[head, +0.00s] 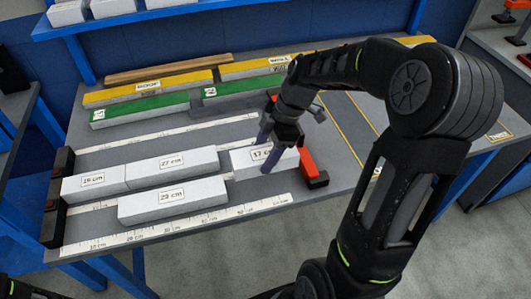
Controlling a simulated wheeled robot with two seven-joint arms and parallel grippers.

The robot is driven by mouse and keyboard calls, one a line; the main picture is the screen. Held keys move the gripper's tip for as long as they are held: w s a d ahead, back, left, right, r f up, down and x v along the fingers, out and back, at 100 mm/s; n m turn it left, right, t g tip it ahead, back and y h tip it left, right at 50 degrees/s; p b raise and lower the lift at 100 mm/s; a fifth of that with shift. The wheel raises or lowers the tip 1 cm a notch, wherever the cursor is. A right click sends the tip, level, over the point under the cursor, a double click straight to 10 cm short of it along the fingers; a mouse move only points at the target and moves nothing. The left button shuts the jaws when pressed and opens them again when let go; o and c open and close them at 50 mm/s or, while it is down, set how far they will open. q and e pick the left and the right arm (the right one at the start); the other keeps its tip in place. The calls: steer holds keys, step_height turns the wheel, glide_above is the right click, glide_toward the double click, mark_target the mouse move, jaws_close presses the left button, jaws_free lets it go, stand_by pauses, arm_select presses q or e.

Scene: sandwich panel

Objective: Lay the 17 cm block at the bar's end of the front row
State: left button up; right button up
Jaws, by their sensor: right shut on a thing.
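The white block labelled 17 cm (244,168) is between the fingers of my right gripper (270,150), which is shut on it. It is to the right of the 27 cm block (172,175), in line with it, with a small gap between them. I cannot tell whether it touches the bench. A red and black stop (312,172) is close by its right end. A shorter white block (93,187) is left of the 27 cm block. A 29 cm block (172,206) lies in front of them. A dark end bar (54,213) runs along the left. My left gripper is not in view.
Ruler strips (240,208) run along the grey bench (335,215). Green-topped (140,110) and yellow-topped (150,90) blocks and a wooden strip (168,68) lie behind. A blue shelf (180,12) with white blocks is at the back. The bench is bare around the 29 cm block's right end.

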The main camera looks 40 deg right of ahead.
steer(key=shift+s+d+f, duration=0.1)
steer(key=shift+f+b, duration=2.25)
steer(key=shift+f, duration=1.6)
steer(key=shift+f+b, duration=0.55)
steer(key=shift+b, duration=0.05)
steer(key=o, duration=1.4)
steer(key=shift+o, duration=0.2)
steer(key=v, duration=0.7)
steer(key=shift+d+r, duration=0.1)
steer(key=shift+r, duration=0.3)
